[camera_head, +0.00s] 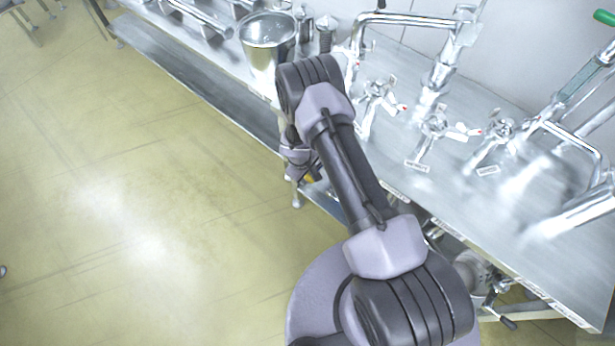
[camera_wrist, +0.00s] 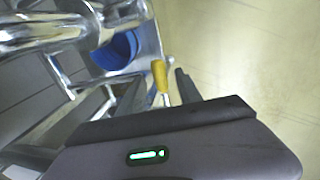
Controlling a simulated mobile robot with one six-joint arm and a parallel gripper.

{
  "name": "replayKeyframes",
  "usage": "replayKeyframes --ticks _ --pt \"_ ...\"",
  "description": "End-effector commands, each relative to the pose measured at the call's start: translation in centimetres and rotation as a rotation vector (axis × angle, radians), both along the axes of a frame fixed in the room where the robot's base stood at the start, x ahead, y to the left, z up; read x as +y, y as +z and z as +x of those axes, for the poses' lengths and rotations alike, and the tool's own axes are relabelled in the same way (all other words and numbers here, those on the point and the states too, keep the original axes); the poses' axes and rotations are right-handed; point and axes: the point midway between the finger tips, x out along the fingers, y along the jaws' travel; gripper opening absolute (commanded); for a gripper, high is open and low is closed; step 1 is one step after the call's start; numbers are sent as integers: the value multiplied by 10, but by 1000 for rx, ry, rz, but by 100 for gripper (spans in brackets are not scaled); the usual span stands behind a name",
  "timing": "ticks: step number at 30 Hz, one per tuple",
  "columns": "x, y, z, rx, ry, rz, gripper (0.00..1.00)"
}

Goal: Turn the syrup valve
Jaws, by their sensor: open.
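Several metal valves with cross handles stand on the counter in the head view: a left one (camera_head: 376,92), a middle one (camera_head: 437,126) and a right one (camera_head: 501,130). Small labels lie by them, too small to read, so I cannot tell which is the syrup valve. A yellow handle (camera_wrist: 160,76) on a pale stem shows in the wrist view, near the fingertips. A small yellow bit (camera_head: 309,178) shows beside my wrist in the head view. My gripper (camera_wrist: 147,86) is open, beside the yellow handle below the counter's front edge. Contact cannot be told.
The steel counter (camera_head: 540,215) runs diagonally, with a metal bucket (camera_head: 267,42) at its far left part and a tall bent pipe (camera_head: 405,20) behind. A lower shelf (camera_head: 200,75) runs underneath. A blue container (camera_wrist: 115,50) and metal pipes (camera_wrist: 45,35) crowd the wrist view's left. Open floor (camera_head: 120,180) lies left.

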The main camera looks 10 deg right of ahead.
Motion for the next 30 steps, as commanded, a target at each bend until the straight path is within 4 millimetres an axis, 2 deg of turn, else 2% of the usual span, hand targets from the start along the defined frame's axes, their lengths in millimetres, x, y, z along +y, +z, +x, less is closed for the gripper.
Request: replayKeyframes --ticks 4,12,14,18,19,30 --pt "-2 -12 1 0 -1 0 41" --pt "-2 -14 2 0 -1 0 41" --pt "-2 -13 2 0 -1 0 32" --pt "-2 -13 2 0 -1 0 4" --pt "-2 -13 2 0 -1 0 0" --pt "-2 -13 1 0 -1 0 0"
